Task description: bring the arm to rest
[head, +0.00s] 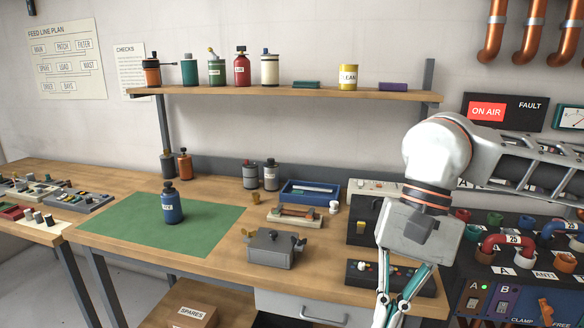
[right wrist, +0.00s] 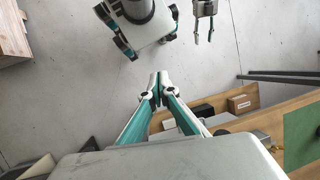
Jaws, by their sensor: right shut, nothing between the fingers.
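My right gripper (head: 393,312) points down in front of the workbench's right end in the head view, with its tips cut off by the lower edge. In the right wrist view the right gripper (right wrist: 158,78) has its fingertips together, with nothing between them. My left gripper (right wrist: 204,30) is not in the head view. It shows small at the top of the right wrist view, with its two fingers apart and nothing seen between them, over the grey floor.
The workbench (head: 130,255) carries a green mat (head: 120,225) with a blue bottle (head: 172,208), a grey metal box (head: 275,248) and a black switch box (head: 370,278) near the right arm. Transmitter racks (head: 515,245) stand at right. Open floor lies below the right gripper.

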